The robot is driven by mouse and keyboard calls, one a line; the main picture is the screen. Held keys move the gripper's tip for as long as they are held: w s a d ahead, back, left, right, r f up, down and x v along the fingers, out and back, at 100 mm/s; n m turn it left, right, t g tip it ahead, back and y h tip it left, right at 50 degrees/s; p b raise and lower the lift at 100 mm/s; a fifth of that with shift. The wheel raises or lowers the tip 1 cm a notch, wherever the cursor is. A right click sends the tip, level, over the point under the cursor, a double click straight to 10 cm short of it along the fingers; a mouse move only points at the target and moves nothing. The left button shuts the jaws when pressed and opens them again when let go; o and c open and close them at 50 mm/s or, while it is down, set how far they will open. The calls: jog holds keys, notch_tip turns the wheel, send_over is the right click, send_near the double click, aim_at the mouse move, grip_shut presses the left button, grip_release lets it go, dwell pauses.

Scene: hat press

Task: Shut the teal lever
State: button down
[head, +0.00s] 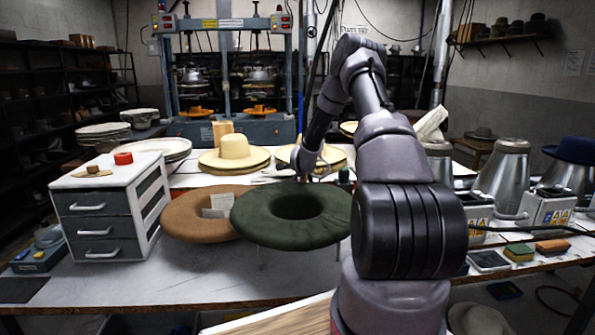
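My arm reaches from the right over the table. My gripper (314,172) is at the far edge of the dark green ring-shaped hat form (255,232). It is small and partly hidden, so I cannot see whether its fingers are open or shut. A small dark green piece (344,176) stands just right of my gripper; I cannot tell what it is. I cannot clearly make out a teal lever. A blue-grey hat press (226,24) stands behind the table.
A brown brim form (199,222) and a grey drawer unit (97,215) are at left. Straw hats (233,150) sit behind. Metal hat blocks (503,168), a blue hat (572,150) and sponges (519,252) are at right.

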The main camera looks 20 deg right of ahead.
jog(key=shift+f, duration=0.1)
dwell(0.4)
jog(key=c, duration=0.8)
grip_release()
jog(key=shift+o, duration=0.2)
jog(key=v, duration=1.1)
jog(key=shift+f, duration=0.15)
